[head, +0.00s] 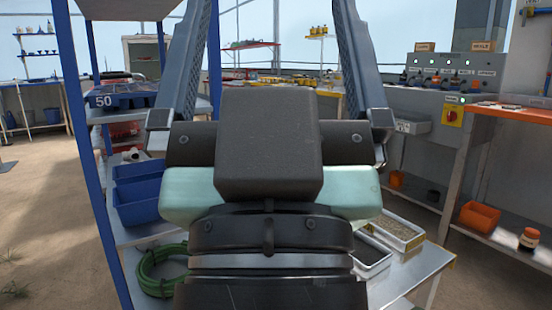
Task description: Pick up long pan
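My gripper (272,20) fills the middle of the view, seen from behind its dark wrist and pale green body. Its two long grey fingers stand wide apart and run up past the top edge, with no held thing visible between them. Two long shallow metal pans lie on the low metal bench, right of my wrist. One pan (420,241) holds tan grainy material. The other pan (385,263) has a dark inside and is largely hidden by my wrist. I cannot tell which is the long pan. My gripper is apart from both.
A blue-posted shelf at left carries a tray marked 50 (118,103) and blue bins (138,208). A green hose coil (150,275) lies below. At right are an orange-topped bench (515,112), an orange bin (479,217) and a control panel (455,85). Open floor shows at far left.

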